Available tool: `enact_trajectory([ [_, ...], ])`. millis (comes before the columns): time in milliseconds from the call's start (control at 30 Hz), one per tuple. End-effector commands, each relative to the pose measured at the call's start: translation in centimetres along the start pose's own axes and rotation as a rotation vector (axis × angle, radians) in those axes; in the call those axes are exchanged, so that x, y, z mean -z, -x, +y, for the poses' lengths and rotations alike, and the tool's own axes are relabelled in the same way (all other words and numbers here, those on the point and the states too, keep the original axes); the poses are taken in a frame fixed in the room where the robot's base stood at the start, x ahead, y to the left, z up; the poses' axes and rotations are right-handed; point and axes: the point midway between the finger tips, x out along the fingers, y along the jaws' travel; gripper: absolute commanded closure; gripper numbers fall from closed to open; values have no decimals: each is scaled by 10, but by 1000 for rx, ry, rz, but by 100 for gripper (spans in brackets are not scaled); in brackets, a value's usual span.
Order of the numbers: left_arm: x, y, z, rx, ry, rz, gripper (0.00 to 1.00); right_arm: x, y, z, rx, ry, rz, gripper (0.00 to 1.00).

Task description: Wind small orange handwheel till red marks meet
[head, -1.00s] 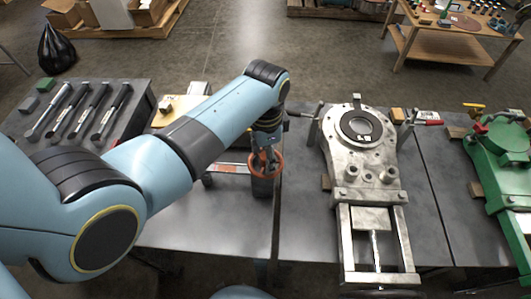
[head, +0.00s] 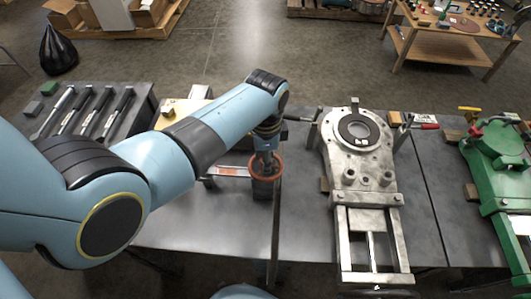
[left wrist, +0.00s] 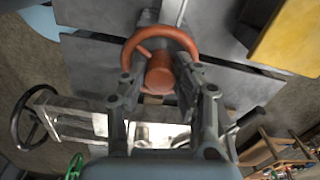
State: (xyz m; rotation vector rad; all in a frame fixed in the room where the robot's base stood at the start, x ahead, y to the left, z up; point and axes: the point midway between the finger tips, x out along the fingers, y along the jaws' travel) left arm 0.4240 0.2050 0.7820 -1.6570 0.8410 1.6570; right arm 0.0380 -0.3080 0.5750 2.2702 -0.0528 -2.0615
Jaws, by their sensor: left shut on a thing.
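The small orange handwheel (head: 252,171) is at the table's front middle, on a dark block (head: 262,190). In the left wrist view its ring (left wrist: 188,42) and round hub (left wrist: 159,76) show, with a spoke between them. My left gripper (head: 265,160) points down at the wheel from above. In the wrist view the two fingers of my left gripper (left wrist: 157,82) stand on either side of the hub, shut on the handwheel. The exact contact is partly hidden by the fingers. I cannot make out any red marks. My right gripper is not in view.
A large metal gate valve (head: 357,160) lies right of the wheel, with a green one (head: 495,155) further right. Several dark-handled tools (head: 88,112) lie on a rack at left. A yellow board (head: 185,112) lies behind my arm. The front left tabletop is clear.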

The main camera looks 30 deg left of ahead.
Motion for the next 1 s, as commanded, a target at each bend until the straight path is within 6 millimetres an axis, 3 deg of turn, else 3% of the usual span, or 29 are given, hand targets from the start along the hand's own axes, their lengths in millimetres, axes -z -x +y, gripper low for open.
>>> enact_trajectory([
  [100,0,4,0,-3,-96,-2,100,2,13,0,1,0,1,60],
  [500,0,1,0,-2,-379,-1,100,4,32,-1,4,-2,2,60],
  [1000,0,0,0,0,-497,0,100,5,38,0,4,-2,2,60],
])
